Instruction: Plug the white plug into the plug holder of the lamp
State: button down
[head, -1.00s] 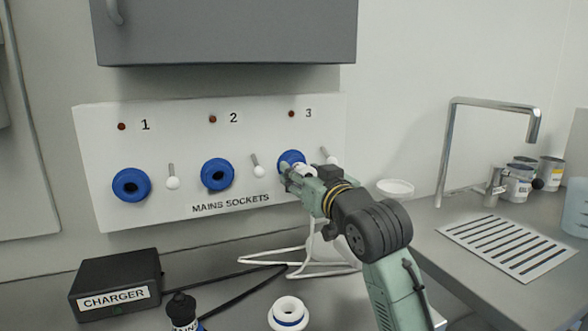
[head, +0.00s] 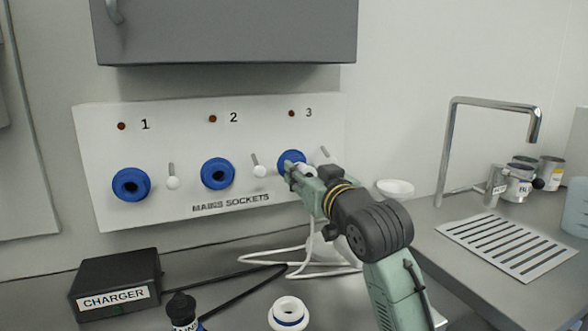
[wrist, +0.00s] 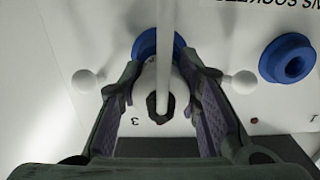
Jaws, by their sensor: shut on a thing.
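My gripper (head: 296,172) is at the blue socket under number 3 (head: 290,158) on the mains sockets panel. In the wrist view my gripper (wrist: 158,75) is shut on the white plug (wrist: 147,84), one finger on each side. The plug also shows as a small white patch between the fingers in the head view (head: 306,171). A white cable (wrist: 166,35) runs from its dark rear end. The plug lines up roughly with the blue ring of socket 3 (wrist: 147,43) and overlaps it. I cannot tell whether its tip is inside. No lamp is clearly recognisable.
Blue sockets 1 (head: 131,184) and 2 (head: 217,173) are empty. White-knobbed levers (head: 260,171) stand beside the sockets. The white cable (head: 262,259) loops on the counter near the charger (head: 116,283) and a white-and-blue ring (head: 288,312). A grey cabinet (head: 228,32) hangs above.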

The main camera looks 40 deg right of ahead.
jog(key=v, duration=0.7)
jog(key=shift+s+b, duration=0.35)
jog(key=shift+b, duration=0.05)
dwell(0.5)
jog(key=shift+f, duration=0.1)
